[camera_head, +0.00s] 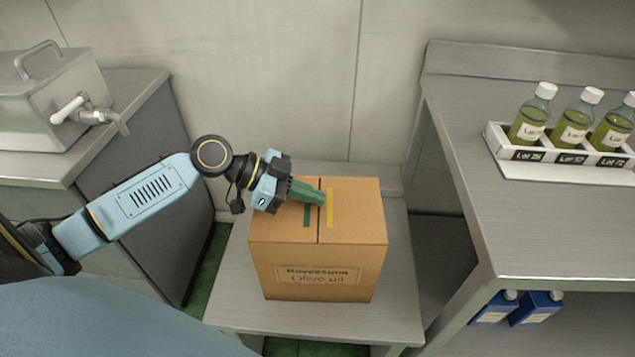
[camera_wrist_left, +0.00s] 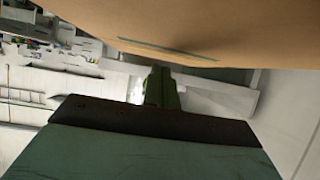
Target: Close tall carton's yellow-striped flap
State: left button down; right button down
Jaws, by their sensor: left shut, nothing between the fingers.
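The tall cardboard carton (camera_head: 317,272) stands on a low metal table, with an olive oil label on its front. Its top shows two flaps meeting at a dark central seam. The yellow-striped flap (camera_head: 358,207) is on the right and looks flat. The left flap has a green stripe (camera_head: 307,215) and also looks flat. My left gripper (camera_head: 319,197) is shut and empty, its green fingers low over the top, with tips at the seam beside the yellow stripe. I cannot tell whether they touch. In the left wrist view the carton (camera_wrist_left: 230,25) fills the upper edge.
The low metal table (camera_head: 235,305) has bare space around the carton. A taller metal bench (camera_head: 540,235) at right holds a white rack (camera_head: 500,153) with three bottles. Blue containers (camera_head: 535,308) sit on its lower shelf. A steel tank with tap (camera_head: 55,100) stands at left.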

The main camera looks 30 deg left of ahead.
pick_arm(q)
jog(key=shift+r, duration=0.1)
pick_arm(e)
jog(key=shift+r, duration=0.1)
